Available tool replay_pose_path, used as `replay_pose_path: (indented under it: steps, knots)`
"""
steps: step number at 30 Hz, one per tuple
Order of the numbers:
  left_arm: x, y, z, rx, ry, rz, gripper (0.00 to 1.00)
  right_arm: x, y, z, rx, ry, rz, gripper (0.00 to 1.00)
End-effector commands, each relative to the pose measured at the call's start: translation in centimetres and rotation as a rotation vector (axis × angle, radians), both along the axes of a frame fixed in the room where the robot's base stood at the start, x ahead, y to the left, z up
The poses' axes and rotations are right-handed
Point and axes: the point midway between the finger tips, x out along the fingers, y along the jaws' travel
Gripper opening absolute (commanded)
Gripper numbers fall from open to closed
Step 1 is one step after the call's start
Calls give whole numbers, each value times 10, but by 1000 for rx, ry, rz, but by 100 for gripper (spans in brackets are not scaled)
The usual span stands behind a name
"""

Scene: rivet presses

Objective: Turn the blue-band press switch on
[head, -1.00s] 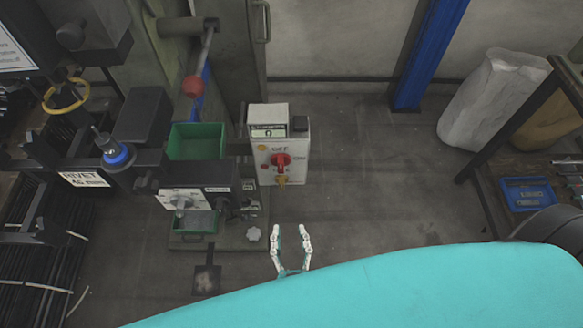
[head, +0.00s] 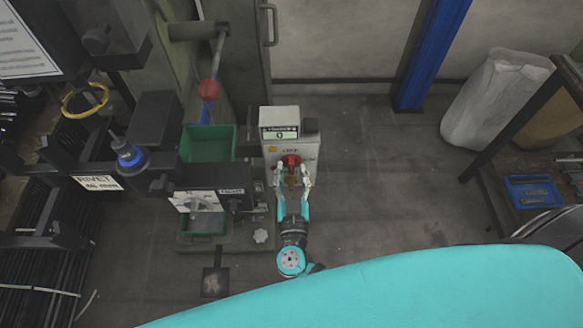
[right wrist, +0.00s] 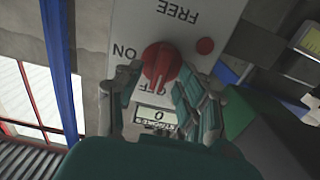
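The switch box (head: 303,148) stands right of the press, which carries a blue band (head: 130,157). Its red switch knob (head: 290,160) is on the front panel. In the right wrist view the panel shows upside down, and the red knob (right wrist: 161,63) has its ridge running roughly toward the OFF label, with ON to the left. A display (right wrist: 157,115) reads 0. My right gripper (head: 293,180) is at the panel. In the wrist view its fingers (right wrist: 150,92) are spread either side of the knob, with gaps; contact cannot be told. My left gripper is not in view.
A green bin (head: 206,141) and a lever with a red ball (head: 208,93) are left of the switch box. A blue post (head: 431,55), a white sack (head: 494,100) and a shelf with a blue tray (head: 532,192) stand to the right. The floor between is clear.

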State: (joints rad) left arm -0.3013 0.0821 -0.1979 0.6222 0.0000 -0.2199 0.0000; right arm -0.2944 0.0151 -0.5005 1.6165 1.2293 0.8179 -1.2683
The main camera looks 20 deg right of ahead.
Motion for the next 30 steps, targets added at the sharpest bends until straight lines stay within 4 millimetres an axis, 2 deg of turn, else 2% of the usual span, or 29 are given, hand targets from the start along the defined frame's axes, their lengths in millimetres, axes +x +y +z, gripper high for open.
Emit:
replay_pose_path:
  steps: [4,13,22,30]
  knots:
    - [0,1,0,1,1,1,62,10,-3,0,0,1,1,38]
    - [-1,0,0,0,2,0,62,12,-4,0,0,1,0,38]
    - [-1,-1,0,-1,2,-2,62,12,-4,0,0,1,0,1]
    - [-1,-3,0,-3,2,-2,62,12,-4,0,5,0,0,0]
